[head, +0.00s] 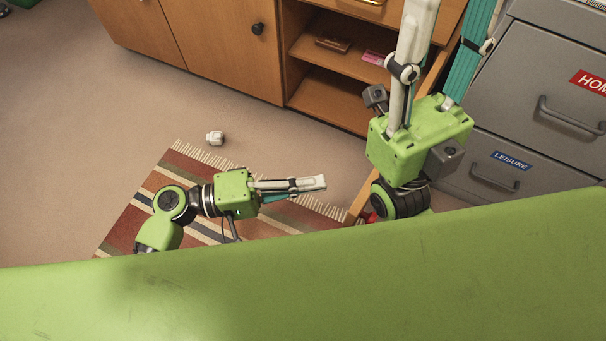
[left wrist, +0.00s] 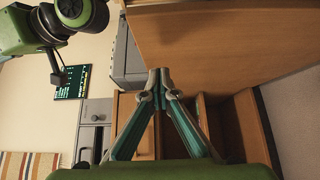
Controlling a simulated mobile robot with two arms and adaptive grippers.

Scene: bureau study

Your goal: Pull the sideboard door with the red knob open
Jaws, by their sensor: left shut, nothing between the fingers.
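The wooden sideboard (head: 230,60) stands at the top of the head view. A wooden door, seen nearly edge-on (head: 356,204), stands out from its right part, partly behind my right arm. A small red spot (head: 369,216) near its lower end may be the red knob, mostly hidden. My left gripper (head: 325,183) is shut and empty, left of this edge and apart from it in the picture. Its closed fingers also show in the left wrist view (left wrist: 160,76), before wooden panels. My right gripper (head: 449,25) has its fingers spread wide, pointing up; the tips reach the frame's top.
Another sideboard door has a black knob (head: 257,28). Open shelves hold a brown box (head: 333,43) and a pink item (head: 373,58). A grey drawer cabinet (head: 525,75) stands close at the right. A striped rug (head: 150,200) and a small white object (head: 214,138) lie on the floor.

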